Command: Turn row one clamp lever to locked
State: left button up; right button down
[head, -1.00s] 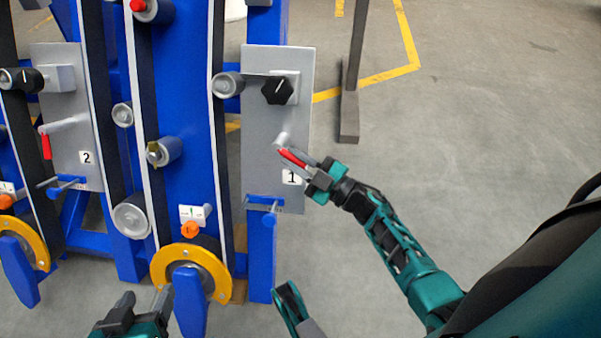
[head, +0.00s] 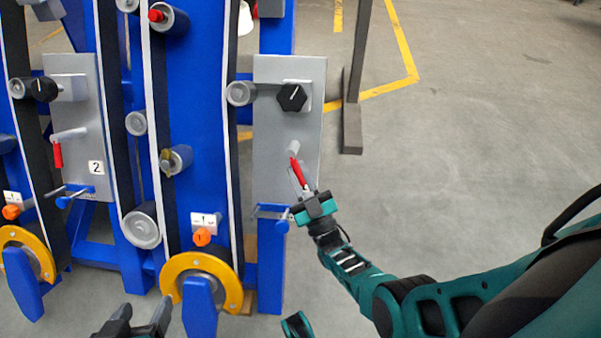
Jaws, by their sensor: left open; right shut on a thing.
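The row one clamp lever (head: 298,170) has a red handle on a grey pivot, on the grey panel (head: 266,130) at centre. The handle points down and slightly right. My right gripper (head: 304,184) is shut on the handle's lower part, its fingers along either side. The panel's number label is hidden behind this gripper. My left gripper (head: 143,322) is open and empty at the bottom edge, low in front of the machine and away from the lever; it is partly cut off.
A black knob (head: 291,97) sits above the lever and a blue bracket (head: 270,212) below. Row two's panel, with its red lever (head: 57,154) hanging down, is at left. Yellow-rimmed wheels (head: 172,276) stand at the front. A dark post (head: 352,120) stands behind; floor at right is clear.

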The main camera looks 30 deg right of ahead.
jog(key=shift+a+f+m+t+h, duration=0.1)
jog(key=shift+m+t+h, duration=0.05)
jog(key=shift+m+h, duration=0.45)
jog(key=shift+a+f+m+t+h, duration=0.15)
jog(key=shift+m+h, duration=0.25)
jog(key=shift+h, duration=0.3)
jog(key=shift+d+r, duration=0.1)
jog(key=shift+r, duration=0.05)
jog(key=c, duration=1.1)
grip_release()
jog(key=shift+o, duration=0.2)
